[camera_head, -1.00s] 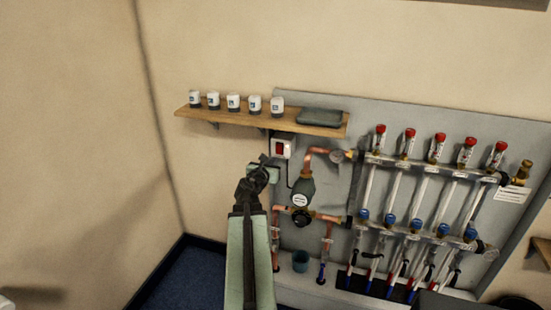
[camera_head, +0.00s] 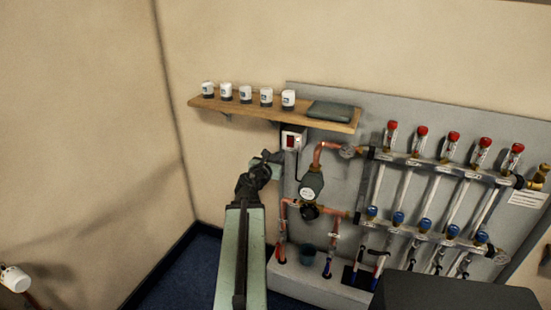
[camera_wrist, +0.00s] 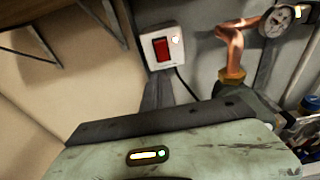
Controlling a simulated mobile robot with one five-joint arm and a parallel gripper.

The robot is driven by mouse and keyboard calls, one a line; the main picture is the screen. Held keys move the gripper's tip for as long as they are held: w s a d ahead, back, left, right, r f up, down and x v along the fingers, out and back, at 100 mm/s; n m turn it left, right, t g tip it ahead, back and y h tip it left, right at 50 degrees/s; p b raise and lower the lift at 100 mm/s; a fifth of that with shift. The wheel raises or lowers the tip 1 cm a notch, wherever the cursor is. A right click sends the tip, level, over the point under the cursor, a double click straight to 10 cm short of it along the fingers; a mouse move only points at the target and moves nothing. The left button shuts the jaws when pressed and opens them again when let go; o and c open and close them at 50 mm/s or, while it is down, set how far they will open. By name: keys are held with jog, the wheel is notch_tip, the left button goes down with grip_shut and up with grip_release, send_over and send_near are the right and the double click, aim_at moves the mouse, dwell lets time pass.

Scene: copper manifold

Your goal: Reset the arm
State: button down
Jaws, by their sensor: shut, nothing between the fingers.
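My gripper (camera_head: 268,163) is at the end of my pale green arm, raised in front of the wall and just left of the copper pipework in the head view. It is shut and empty. In the wrist view its green housing (camera_wrist: 190,150) and a dark bar fill the lower part. The white box with a red switch (camera_head: 293,138) is close beyond it, below the shelf. That switch box also shows in the wrist view (camera_wrist: 162,48). I cannot tell the exact gap between them.
A wooden shelf (camera_head: 235,106) holds several white cups and a dark tray (camera_head: 331,111). Copper pipes (camera_head: 322,155) and a manifold (camera_head: 430,165) with red and blue caps cover the grey panel. A dark box (camera_head: 450,296) stands at lower right. Blue floor is clear at lower left.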

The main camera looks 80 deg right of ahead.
jog(key=shift+s, duration=0.2)
jog(key=shift+s+d, duration=0.15)
jog(key=shift+s, duration=0.1)
